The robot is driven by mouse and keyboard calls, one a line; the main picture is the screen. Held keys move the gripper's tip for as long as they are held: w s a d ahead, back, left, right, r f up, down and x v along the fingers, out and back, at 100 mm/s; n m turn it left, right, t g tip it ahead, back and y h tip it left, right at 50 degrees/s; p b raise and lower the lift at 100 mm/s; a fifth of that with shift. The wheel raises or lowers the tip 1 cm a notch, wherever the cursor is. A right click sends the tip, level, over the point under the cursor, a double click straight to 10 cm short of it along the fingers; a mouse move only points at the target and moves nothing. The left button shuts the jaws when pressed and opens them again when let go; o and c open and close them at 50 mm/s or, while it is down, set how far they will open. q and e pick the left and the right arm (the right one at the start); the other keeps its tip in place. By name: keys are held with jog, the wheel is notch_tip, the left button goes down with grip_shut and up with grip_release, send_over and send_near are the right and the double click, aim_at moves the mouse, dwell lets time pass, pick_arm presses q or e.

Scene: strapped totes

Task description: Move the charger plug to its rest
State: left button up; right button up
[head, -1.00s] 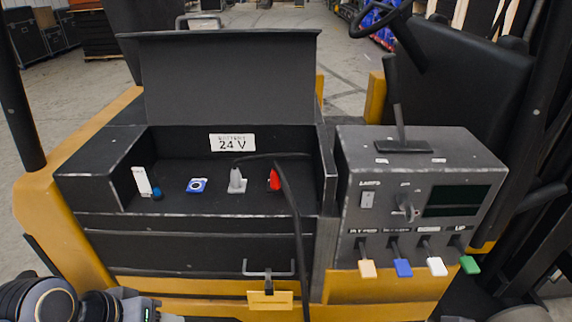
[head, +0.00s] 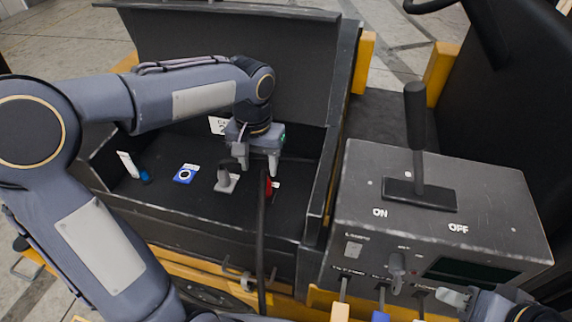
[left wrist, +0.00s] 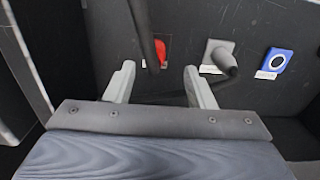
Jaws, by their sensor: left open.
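The red plug (head: 267,185) with a thick black cable (head: 261,245) stands in the open black battery bay. It also shows in the left wrist view (left wrist: 160,53). A grey post-like holder (head: 226,182), perhaps the rest, stands to its left and shows in the left wrist view (left wrist: 216,54). A blue socket with a round dark opening (head: 185,174) is further left. My left gripper (head: 257,167) is open above the bay; in the left wrist view its fingers (left wrist: 160,84) are apart with nothing between the tips. My right gripper (head: 456,298) is partly visible at the lower right.
The raised lid (head: 225,45) stands behind the bay. A white tag and blue knob (head: 144,176) sit at the bay's left. A grey control box (head: 440,195) with a black lever (head: 417,130) stands right of the bay. The cable hangs over the front edge.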

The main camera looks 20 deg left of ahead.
aim_at(265, 177)
pick_arm(q)
jog(key=shift+w+d, duration=0.3)
jog(key=shift+w, duration=0.35)
notch_tip(265, 177, down, 9)
jog(key=b, duration=0.7)
jog(key=shift+r, duration=0.1)
dwell(0.7)
